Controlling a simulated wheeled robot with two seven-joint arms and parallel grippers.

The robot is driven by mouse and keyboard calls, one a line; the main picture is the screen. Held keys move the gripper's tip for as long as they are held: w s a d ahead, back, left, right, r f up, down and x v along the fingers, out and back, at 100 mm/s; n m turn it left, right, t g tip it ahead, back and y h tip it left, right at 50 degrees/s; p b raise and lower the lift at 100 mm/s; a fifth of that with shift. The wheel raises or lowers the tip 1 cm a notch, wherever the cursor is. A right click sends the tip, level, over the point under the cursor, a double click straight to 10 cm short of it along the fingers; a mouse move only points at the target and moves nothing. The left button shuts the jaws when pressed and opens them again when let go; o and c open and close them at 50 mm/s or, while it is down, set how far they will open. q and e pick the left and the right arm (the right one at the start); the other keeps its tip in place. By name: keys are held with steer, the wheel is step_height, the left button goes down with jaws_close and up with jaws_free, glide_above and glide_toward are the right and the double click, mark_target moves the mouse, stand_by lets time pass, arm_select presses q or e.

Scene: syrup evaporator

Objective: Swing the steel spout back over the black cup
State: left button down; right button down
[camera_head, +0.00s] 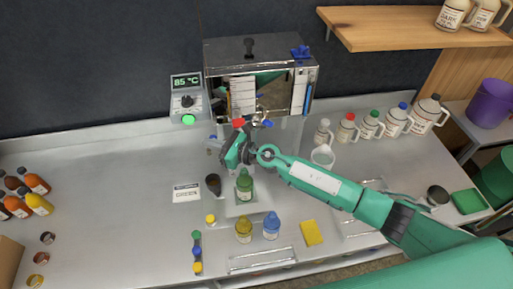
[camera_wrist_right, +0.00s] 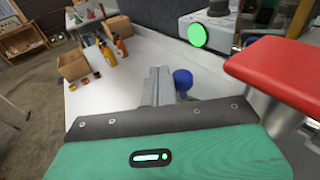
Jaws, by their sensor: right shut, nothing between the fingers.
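The black cup (camera_head: 213,183) stands on the steel counter, left of the green bottle (camera_head: 244,186). My right gripper (camera_head: 226,161) is in front of the evaporator (camera_head: 228,50), above and behind the cup and bottle. Its fingers, also seen in the right wrist view (camera_wrist_right: 158,86), are shut and empty. A blue knob (camera_wrist_right: 183,80) shows just beside the fingertips. A red handle (camera_wrist_right: 285,75) on a steel part is at the right of that view; it also shows above my gripper in the head view (camera_head: 238,122). The steel spout is not clearly seen; my gripper covers that area. My left gripper is out of view.
A controller (camera_head: 187,98) reading 85 °C stands left of the evaporator. A white pitcher (camera_head: 323,157) and several jugs stand right. A yellow bottle (camera_head: 243,229), a blue bottle (camera_head: 271,225) and a yellow sponge (camera_head: 311,233) are in front. The counter's left middle is clear.

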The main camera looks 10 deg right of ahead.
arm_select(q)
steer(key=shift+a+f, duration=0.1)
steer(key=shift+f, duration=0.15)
arm_select(e)
steer(key=shift+w+a, duration=0.3)
steer(key=shift+w, duration=0.3)
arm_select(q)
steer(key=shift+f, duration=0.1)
arm_select(e)
steer(key=shift+w+a, duration=0.1)
steer(key=shift+w, duration=0.2)
stand_by(0.9)
arm_select(q)
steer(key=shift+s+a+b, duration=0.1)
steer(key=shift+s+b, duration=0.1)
steer(key=shift+b, duration=0.15)
arm_select(e)
steer(key=shift+s, duration=0.1)
